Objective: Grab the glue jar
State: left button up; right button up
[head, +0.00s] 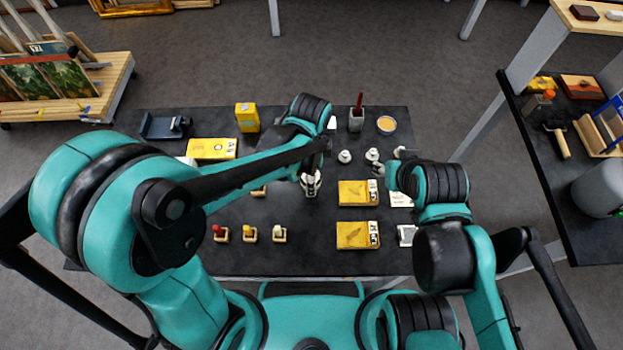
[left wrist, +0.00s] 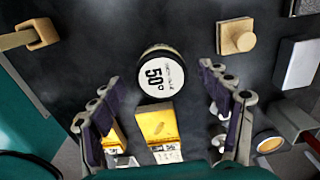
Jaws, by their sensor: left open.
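A round, dark-sided jar with a white top marked "50°" (left wrist: 162,74), which looks like the glue jar, is seen from above in the left wrist view. It lies between and beyond the open fingers of my left gripper (left wrist: 162,88), apart from both. In the head view my left gripper (head: 311,186) points down over the middle of the dark table, and the jar is hidden there. My right gripper (head: 381,170) is at the table's right side, near small white pieces; its jaws are too small to read.
Yellow boxes (head: 358,235) lie right of my left gripper. Several small blocks with knobs (head: 249,234) stand at the front left. A cup with a red-handled brush (head: 356,121) and a round bowl (head: 386,125) stand at the back. The table (head: 310,257) has bare room at its front edge.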

pick_arm(q)
notch_tip(320, 180, down, 4)
jog(key=shift+w+r+b, duration=0.1)
jog(key=shift+w+b, duration=0.05)
jog(key=shift+b, duration=0.5)
jog(key=shift+r, duration=0.1)
jog(key=c, duration=1.4)
jog(key=shift+r, duration=0.1)
